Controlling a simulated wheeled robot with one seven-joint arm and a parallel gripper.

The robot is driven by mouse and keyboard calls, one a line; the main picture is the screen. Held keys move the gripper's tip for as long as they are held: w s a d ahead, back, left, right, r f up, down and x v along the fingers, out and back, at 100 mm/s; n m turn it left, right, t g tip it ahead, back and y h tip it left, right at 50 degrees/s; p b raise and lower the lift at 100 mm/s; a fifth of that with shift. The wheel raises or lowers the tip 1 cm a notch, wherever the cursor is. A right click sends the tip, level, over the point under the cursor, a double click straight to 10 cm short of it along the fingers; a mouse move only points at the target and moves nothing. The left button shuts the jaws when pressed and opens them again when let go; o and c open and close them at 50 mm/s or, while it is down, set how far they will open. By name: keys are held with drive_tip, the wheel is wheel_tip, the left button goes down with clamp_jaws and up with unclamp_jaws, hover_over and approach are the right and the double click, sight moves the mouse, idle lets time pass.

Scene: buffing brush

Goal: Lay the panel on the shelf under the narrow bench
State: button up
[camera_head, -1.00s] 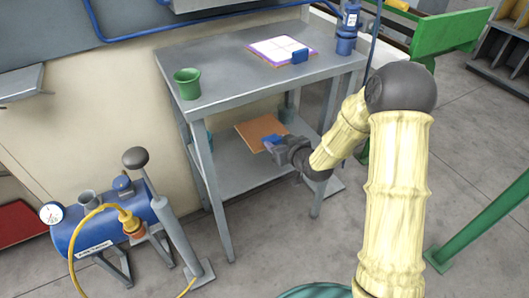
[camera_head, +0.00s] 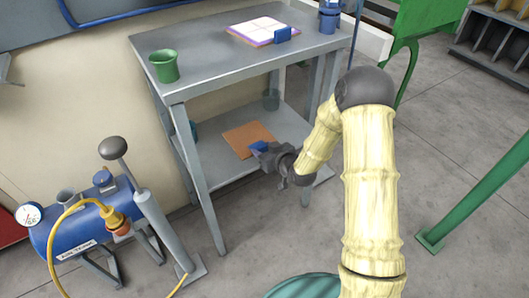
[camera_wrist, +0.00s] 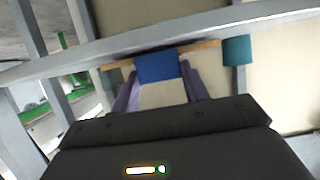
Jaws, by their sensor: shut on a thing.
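The narrow bench (camera_head: 235,57) is a grey metal table with a lower shelf (camera_head: 213,168). The panel (camera_head: 246,136) is a flat brown-orange board with a blue grip block (camera_head: 258,147) at its near edge. It is between the bench legs, over the shelf; I cannot tell whether it touches the shelf. My gripper (camera_head: 264,151) is shut on the blue block from the front right. In the wrist view the blue block (camera_wrist: 157,68) sits between my purple fingers, and brown edges of the panel (camera_wrist: 203,45) show on both sides of it.
The bench top bears a green cup (camera_head: 164,66), a board with a blue clip (camera_head: 264,31) and a blue bottle (camera_head: 329,15). A blue air tank (camera_head: 82,225) stands left.

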drive_tip(key=shift+f, duration=0.25)
drive_tip(key=o, duration=1)
drive_tip(key=shift+r, duration=0.2)
drive_tip(key=p+v, duration=0.3)
drive_tip(key=v, duration=0.9)
drive_tip(key=shift+f, duration=0.15)
drive_tip(key=shift+d, duration=0.1)
